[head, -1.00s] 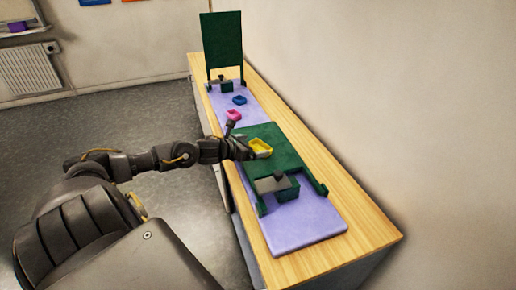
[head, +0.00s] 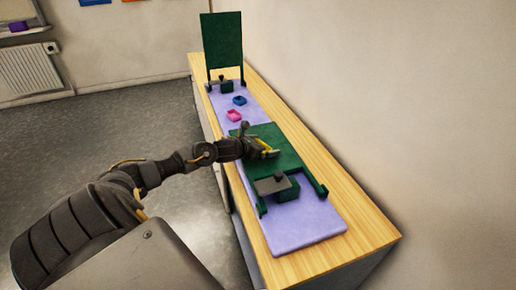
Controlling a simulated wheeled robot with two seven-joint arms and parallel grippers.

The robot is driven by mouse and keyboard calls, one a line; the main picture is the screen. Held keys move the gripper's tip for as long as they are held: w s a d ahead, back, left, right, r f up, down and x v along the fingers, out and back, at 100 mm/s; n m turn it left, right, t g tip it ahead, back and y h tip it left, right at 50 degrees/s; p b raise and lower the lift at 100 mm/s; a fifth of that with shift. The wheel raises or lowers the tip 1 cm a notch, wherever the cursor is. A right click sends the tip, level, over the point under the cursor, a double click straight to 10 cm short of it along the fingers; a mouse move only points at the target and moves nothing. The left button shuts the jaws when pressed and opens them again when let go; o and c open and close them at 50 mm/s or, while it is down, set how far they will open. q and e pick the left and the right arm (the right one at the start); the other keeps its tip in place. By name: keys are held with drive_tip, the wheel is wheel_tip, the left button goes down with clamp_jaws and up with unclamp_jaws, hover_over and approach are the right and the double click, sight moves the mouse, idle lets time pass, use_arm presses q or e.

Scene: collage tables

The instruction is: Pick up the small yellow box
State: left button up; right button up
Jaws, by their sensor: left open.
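The small yellow box (head: 265,143) is an open tray on the near green board (head: 284,140). It is mostly hidden behind my left gripper (head: 266,150), and only a thin yellow part shows. My left gripper is open and right at the box; I cannot tell whether its fingers touch it or stand around it. My right gripper is not in view.
A green holder with a grey plate (head: 272,185) stands nearer. An upright green board (head: 222,40) stands at the far end. The wall borders the wooden table (head: 364,229) on the right.

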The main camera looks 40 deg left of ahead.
use_arm(q)
drive_tip(key=c, duration=0.9)
drive_tip(key=shift+r, duration=0.5)
wheel_tip(320, 180, up, 2)
drive_tip(key=shift+r, duration=0.1)
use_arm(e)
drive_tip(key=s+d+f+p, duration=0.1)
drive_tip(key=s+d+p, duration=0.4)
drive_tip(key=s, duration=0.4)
use_arm(q)
drive_tip(key=r+p+v, duration=0.1)
drive_tip(key=v, duration=0.4)
drive_tip(key=w+d+r+p+v, duration=0.1)
drive_tip(key=v, duration=0.5)
drive_tip(key=r+p+v, duration=0.1)
drive_tip(key=v, duration=0.4)
drive_tip(key=shift+s+d+r, duration=0.15)
drive_tip(key=shift+r, duration=0.3)
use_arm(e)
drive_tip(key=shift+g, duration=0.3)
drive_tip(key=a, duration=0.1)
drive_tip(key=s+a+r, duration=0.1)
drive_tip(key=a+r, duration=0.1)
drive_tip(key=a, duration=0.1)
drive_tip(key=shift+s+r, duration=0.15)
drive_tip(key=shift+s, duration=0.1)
